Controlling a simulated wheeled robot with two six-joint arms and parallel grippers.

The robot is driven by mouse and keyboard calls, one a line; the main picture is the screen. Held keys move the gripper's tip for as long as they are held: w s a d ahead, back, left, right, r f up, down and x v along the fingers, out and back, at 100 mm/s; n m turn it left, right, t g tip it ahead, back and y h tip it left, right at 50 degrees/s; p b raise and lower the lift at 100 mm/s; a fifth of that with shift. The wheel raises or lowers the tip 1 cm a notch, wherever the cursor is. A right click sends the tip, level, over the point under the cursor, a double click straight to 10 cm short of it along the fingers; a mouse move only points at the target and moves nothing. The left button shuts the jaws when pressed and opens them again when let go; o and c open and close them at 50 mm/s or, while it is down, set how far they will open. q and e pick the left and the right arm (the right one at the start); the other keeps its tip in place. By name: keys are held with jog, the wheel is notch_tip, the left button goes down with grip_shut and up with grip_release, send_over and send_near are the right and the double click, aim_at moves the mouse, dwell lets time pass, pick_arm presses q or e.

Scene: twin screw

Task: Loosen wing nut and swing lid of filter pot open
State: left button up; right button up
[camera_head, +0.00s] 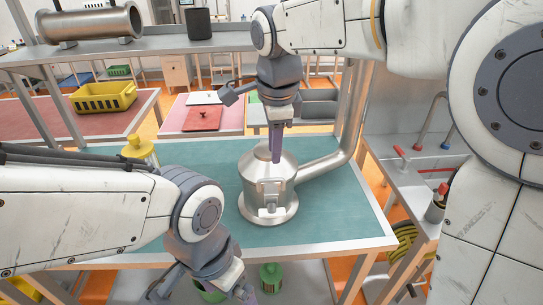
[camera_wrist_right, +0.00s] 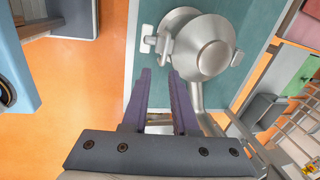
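The silver filter pot (camera_head: 252,183) stands upright on the teal table, its domed lid (camera_head: 262,152) down on the body. A bracket-like fitting (camera_head: 269,188) sits on its front, with a pale small part, apparently the wing nut (camera_head: 270,208), low on it. In the right wrist view the pot's lid (camera_wrist_right: 205,45) shows from above, with the wing nut (camera_wrist_right: 147,46) at its left edge. My right gripper (camera_head: 277,158) points down over the pot; its purple fingers (camera_wrist_right: 160,72) are apart and empty. My left gripper (camera_head: 246,294) is at the bottom edge, low before the table, its fingertips cut off.
A metal pipe (camera_head: 325,165) leaves the pot to the right. A yellow object (camera_head: 138,147) stands at the table's left, partly behind my left arm. Green containers (camera_head: 271,278) sit under the table. A sink bench (camera_head: 405,180) is at the right. The table (camera_head: 335,220) right of the pot is clear.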

aim_at(274, 179)
jog(key=shift+m, duration=0.5)
jog(key=w+f, duration=0.1)
jog(key=f, duration=0.2)
jog(key=w+f, duration=0.1)
jog(key=f, duration=0.2)
jog(key=f+p, duration=0.1)
jog(key=f, duration=0.2)
jog(key=shift+w+d+f, duration=0.15)
jog(key=shift+w+f, duration=0.15)
jog(key=shift+w, duration=0.1)
grip_shut()
dwell(0.5)
